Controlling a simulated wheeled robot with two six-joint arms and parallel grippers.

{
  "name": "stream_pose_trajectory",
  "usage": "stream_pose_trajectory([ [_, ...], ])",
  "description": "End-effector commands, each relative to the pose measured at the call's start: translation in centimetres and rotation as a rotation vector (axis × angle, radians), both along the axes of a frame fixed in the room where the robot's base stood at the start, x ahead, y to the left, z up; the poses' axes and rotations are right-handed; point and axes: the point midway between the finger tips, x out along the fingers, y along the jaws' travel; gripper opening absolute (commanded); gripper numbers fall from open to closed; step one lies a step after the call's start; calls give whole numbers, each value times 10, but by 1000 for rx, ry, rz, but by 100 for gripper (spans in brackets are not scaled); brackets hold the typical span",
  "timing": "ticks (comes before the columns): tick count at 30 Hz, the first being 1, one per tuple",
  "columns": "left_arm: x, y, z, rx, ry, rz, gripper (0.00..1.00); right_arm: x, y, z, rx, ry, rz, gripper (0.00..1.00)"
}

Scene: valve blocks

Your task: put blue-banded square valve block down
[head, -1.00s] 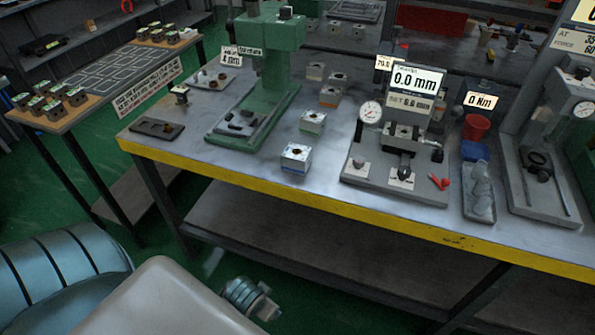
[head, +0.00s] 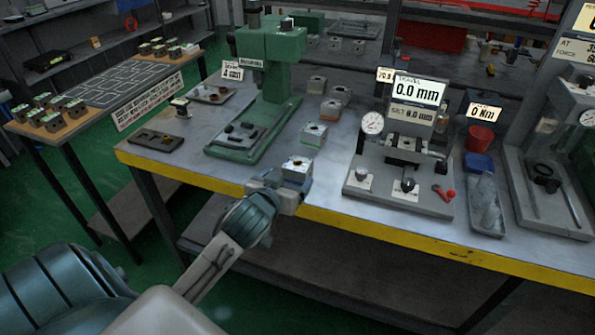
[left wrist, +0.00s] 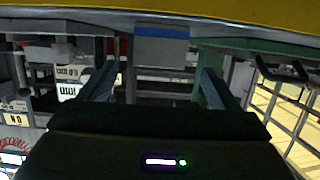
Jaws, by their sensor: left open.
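The blue-banded square valve block (head: 297,164) stands upright on the workbench near its yellow front edge. My left gripper (head: 291,184) is at this block from the front, and its wrist hides part of the block's lower front. In the left wrist view the block (left wrist: 161,46) shows its blue band between the lines of the two open fingers (left wrist: 156,78), with a gap on each side. I cannot tell how far the fingers reach along its sides. My right gripper is not in view.
A green-banded block (head: 314,134) and an orange-banded block (head: 331,109) stand behind in a row. A green press (head: 270,90) is to the left. A gauge fixture (head: 400,190) is to the right. Bare bench lies between block and fixture.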

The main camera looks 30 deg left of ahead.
Motion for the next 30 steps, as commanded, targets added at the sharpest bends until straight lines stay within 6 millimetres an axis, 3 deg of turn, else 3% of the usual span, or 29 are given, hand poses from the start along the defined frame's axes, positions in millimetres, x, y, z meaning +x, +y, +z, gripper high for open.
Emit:
stream_pose_trajectory([
  [6,32,8,-11,-1,1,1,84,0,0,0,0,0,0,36],
  [13,49,12,-18,-1,4,1,84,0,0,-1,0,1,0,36],
  [21,83,19,-31,-1,4,0,84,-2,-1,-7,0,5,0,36],
  [30,88,20,-33,0,3,-1,84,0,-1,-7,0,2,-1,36],
])
